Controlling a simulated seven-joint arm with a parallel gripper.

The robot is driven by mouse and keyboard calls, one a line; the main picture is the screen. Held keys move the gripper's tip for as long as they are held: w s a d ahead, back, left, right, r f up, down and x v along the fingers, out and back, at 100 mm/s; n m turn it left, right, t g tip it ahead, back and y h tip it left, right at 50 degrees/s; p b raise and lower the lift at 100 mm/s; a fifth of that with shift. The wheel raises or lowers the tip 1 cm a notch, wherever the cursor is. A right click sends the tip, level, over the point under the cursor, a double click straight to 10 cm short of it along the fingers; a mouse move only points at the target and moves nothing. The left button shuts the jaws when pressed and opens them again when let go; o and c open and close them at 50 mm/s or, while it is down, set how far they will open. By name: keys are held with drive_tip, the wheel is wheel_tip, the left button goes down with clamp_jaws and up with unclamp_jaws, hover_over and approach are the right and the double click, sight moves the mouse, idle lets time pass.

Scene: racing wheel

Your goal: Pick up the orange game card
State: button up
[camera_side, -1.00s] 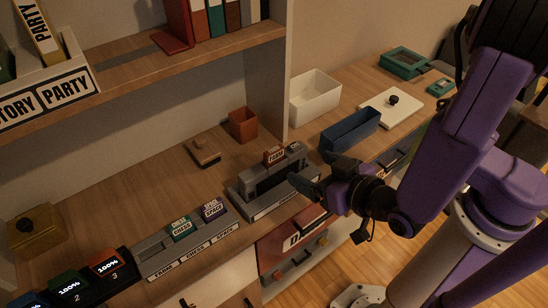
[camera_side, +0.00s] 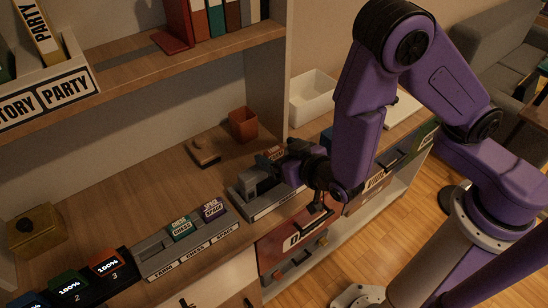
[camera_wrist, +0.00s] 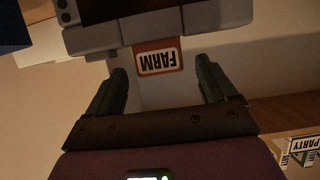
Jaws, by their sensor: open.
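The orange game card (camera_wrist: 158,61), labelled FARM, stands in the grey console (camera_side: 262,211) in the side view. In the wrist view the card appears upside down against the grey console body (camera_wrist: 150,30). My gripper (camera_wrist: 161,84) is open, with one finger to the left and one to the right of the card. Clear gaps show between the fingers and the card, and neither touches it. In the side view my gripper (camera_side: 274,166) is at the console and hides part of it, while the top of the card (camera_side: 274,153) shows behind it.
A grey rack (camera_side: 188,246) holds the teal CHESS card (camera_side: 180,229) and purple SPACE card (camera_side: 213,209) to the left. An orange cup (camera_side: 243,124) and a brown box (camera_side: 203,152) stand behind. A shelf (camera_side: 150,75) hangs above, and a divider panel (camera_side: 270,85) stands behind the console.

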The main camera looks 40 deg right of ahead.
sight(275, 150)
drive_tip(key=x, duration=0.4)
drive_tip(key=shift+w+f, duration=0.1)
drive_tip(key=shift+w, duration=0.05)
drive_tip(key=c, duration=1)
drive_tip(key=shift+c, duration=0.2)
